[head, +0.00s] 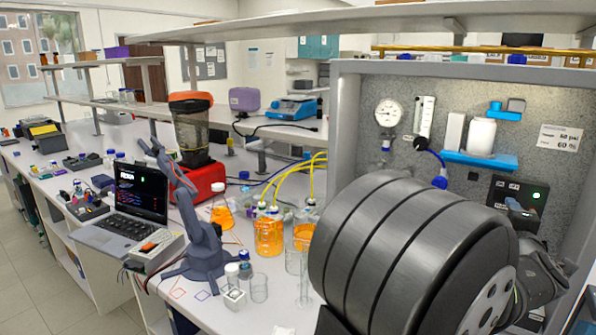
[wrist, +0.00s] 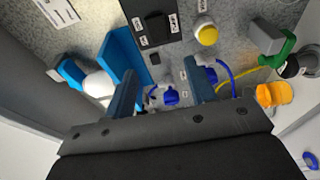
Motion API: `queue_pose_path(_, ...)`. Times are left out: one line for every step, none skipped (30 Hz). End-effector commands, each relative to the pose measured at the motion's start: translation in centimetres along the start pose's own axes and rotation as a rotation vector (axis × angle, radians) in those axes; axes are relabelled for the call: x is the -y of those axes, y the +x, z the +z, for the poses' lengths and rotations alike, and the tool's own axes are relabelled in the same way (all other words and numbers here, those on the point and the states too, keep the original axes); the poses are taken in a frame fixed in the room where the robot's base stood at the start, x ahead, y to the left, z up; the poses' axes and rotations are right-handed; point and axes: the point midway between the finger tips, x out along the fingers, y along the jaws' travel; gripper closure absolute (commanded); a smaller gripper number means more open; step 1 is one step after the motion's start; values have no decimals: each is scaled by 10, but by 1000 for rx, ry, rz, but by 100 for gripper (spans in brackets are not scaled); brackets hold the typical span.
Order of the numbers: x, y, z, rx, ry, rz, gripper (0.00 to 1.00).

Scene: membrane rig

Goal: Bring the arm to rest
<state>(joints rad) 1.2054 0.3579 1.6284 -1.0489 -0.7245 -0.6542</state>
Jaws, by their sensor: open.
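In the wrist view, my gripper (wrist: 165,100) has its two blue fingers spread apart with nothing held between them. A blue and white fitting (wrist: 163,96) shows in the gap, beyond the fingertips and apart from them as far as I can tell. In the head view, the gripper is at the right in front of the panel (head: 360,105), with a blue-grey finger (head: 519,214) showing near the black switch box. The rest of the gripper is mostly hidden there behind the large dark grey ribbed body of my arm.
The black switch box (head: 508,194) with a green light and a blue shelf (head: 480,160) holding a white container (head: 481,138) are on the panel. Flasks of orange liquid (head: 268,238), small glassware, a smaller grey arm (head: 203,245) and a laptop (head: 125,215) crowd the bench.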

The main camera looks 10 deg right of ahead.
Motion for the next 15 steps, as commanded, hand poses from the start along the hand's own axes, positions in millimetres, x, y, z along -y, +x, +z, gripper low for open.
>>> queue_pose_path(-1,-9,0,2,0,1,49)
queue_pose_path(0,-13,0,2,0,0,49)
queue_pose_path(-1,-19,0,2,-1,0,49)
queue_pose_path(-1,-22,1,2,-1,1,49)
queue_pose_path(0,-26,0,1,-1,0,49)
queue_pose_path(0,-29,0,0,-1,0,49)
queue_pose_path(0,-31,0,0,-1,0,49)
queue_pose_path(-1,-33,0,0,-2,0,49)
queue_pose_path(-1,-35,0,0,-2,0,49)
queue_pose_path(0,-36,0,0,-1,0,49)
queue_pose_path(0,-37,0,1,-1,0,49)
queue_pose_path(0,-38,0,0,-1,0,49)
queue_pose_path(0,-38,0,0,-1,0,49)
queue_pose_path(0,-38,0,0,-1,0,49)
queue_pose_path(0,-38,0,0,-1,0,49)
